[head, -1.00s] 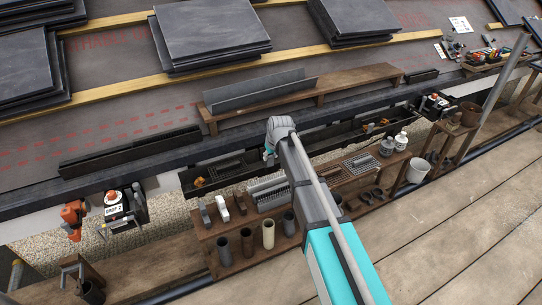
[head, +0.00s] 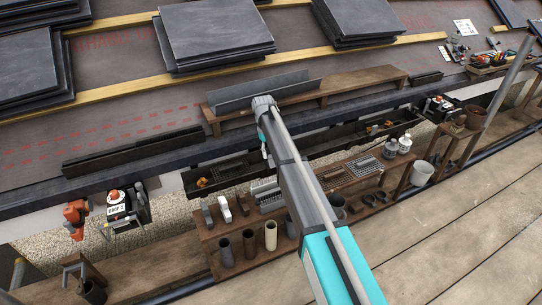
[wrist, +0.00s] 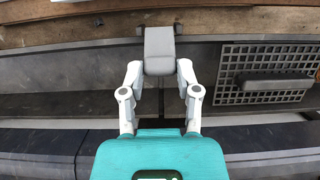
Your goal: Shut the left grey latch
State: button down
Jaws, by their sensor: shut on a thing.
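In the wrist view a grey block (wrist: 159,42), which looks like a grey latch, sits at the gutter's edge between two small dark brackets. My gripper (wrist: 159,70) has its two white fingers closed on both sides of this block. In the head view my gripper (head: 264,150) points down at the black gutter, mostly behind my own arm, and the latch is hidden there. I cannot tell from the head view whether this is the left latch.
A dark grille (wrist: 232,75) with a grey bar (wrist: 275,88) lies beside the gripper in the wrist view. The black gutter (head: 325,147) runs along the roof edge. A wooden shelf (head: 240,235) with tubes stands in front. A plank bench (head: 360,78) is behind.

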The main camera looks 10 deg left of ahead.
jog(key=shift+w+a+f+g+h+b, duration=0.2)
jog(key=shift+f+g+h+b, duration=0.1)
jog(key=shift+g, duration=0.1)
jog(key=shift+r, duration=0.1)
jog(key=shift+c, duration=1.6)
grip_release()
jog(key=shift+s+d, duration=0.1)
jog(key=shift+d, duration=0.05)
